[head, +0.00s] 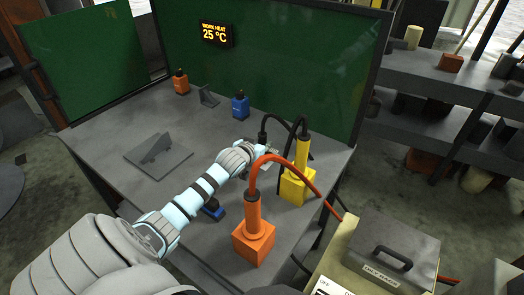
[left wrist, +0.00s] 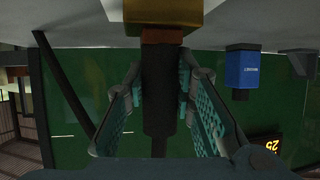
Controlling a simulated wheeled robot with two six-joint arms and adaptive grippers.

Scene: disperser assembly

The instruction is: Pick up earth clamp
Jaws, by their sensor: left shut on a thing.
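My left gripper (head: 267,156) reaches over the table from the left, beside the yellow stand (head: 293,188). In the left wrist view, which is upside down, its fingers (left wrist: 160,97) are shut on either side of a dark cylinder, which I take to be the earth clamp's handle (left wrist: 160,75). A gold-coloured block (left wrist: 170,14) with a brown ring adjoins the handle at the picture's top. In the head view the clamp is mostly hidden by the gripper; a black cable (head: 283,118) arches near it. My right gripper is not in view.
An orange stand (head: 255,240) with an orange hose is close to the right of my left arm. A small blue block (head: 213,208) lies under the arm. A blue bottle-like block (head: 240,106) and an orange one (head: 181,83) stand at the back. A dark bracket (head: 158,155) lies left.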

